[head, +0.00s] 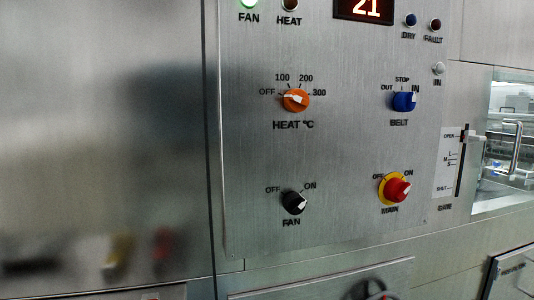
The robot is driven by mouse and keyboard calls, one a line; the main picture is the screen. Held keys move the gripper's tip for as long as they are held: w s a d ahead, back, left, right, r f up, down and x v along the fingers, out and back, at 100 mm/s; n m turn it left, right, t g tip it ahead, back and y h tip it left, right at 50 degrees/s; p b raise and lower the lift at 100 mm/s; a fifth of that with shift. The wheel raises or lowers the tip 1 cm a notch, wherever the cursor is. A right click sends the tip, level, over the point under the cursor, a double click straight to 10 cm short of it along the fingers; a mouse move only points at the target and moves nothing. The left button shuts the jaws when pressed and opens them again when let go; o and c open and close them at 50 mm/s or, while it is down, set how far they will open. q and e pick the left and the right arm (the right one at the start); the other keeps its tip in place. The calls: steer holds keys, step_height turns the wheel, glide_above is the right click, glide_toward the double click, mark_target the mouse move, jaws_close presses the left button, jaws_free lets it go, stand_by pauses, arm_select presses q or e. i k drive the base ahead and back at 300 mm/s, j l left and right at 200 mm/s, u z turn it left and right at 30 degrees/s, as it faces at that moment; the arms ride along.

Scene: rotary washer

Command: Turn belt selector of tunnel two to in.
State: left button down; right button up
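The belt selector (404,102) is a blue knob at the upper right of the steel control panel (345,150) in the head view. The marks OUT, STOP and IN stand in an arc above it, and BELT is printed below. Its white mark sits on the right side of the knob and appears to point up and right, towards IN. No tunnel number shows on the panel. Neither of my grippers is in view, and nothing touches the selector.
The panel also bears an orange heat knob (295,100), a black fan knob (294,202) and a red main switch (396,189) on yellow. A gate slider (460,160) and a window (505,140) are at right. The panel front is unobstructed.

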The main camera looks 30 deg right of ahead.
mark_target(405, 102)
steer(key=z, duration=1.2)
